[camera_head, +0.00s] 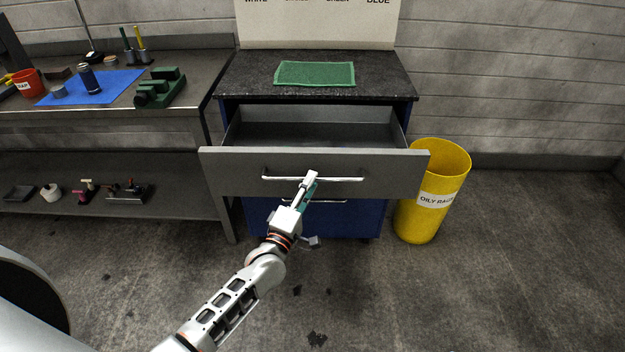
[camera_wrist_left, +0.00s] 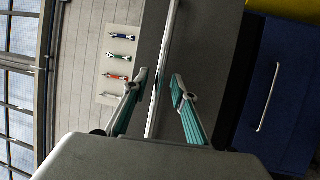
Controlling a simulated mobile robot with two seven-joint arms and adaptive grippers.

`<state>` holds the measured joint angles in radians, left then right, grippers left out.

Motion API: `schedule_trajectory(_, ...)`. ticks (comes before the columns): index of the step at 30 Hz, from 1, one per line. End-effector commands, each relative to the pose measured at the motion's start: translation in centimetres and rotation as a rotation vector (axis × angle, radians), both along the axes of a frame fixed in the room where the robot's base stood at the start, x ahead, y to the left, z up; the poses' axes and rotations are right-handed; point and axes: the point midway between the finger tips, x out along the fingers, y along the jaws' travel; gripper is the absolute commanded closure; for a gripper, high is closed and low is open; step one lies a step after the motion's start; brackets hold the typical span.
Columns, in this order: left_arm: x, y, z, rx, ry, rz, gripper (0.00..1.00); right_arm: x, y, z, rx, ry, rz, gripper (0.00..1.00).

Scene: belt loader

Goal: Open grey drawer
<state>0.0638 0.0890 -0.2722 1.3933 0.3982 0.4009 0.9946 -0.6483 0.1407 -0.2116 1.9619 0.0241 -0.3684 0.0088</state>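The grey drawer (camera_head: 225,163) is the top drawer of the cabinet and stands pulled well out, with its empty inside showing. Its pale bar handle (camera_head: 345,179) runs across the front. My left gripper (camera_head: 309,181) is at the middle of this handle. In the left wrist view the handle (camera_wrist_left: 169,45) passes between the two fingers of my left gripper (camera_wrist_left: 158,84). The fingers are apart, with gaps beside the bar, so they do not clamp it. My right gripper is not in view.
A blue drawer (camera_wrist_left: 285,110) with its own handle is below the grey one. A yellow oily-rags bin (camera_head: 426,200) stands close to the right of the drawer. A workbench (camera_head: 190,100) with a lower shelf is on the left. The floor in front is clear.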

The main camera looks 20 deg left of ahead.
Motion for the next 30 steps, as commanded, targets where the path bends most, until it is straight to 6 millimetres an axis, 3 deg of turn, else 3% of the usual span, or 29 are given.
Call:
schedule_trajectory(6,-4.7,0.6,-1.0,0.0,0.003,0.0,0.74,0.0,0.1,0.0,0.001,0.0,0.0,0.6)
schedule_trajectory(13,-8.2,1.0,-1.6,-0.001,0.001,0.0,0.74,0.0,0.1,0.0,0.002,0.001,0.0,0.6)
schedule_trajectory(18,-9.4,1.1,-1.7,0.0,0.001,0.0,0.74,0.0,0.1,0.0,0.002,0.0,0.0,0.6)
schedule_trajectory(30,-9.5,1.2,-1.7,0.0,0.0,0.0,0.74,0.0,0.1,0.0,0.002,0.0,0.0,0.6)
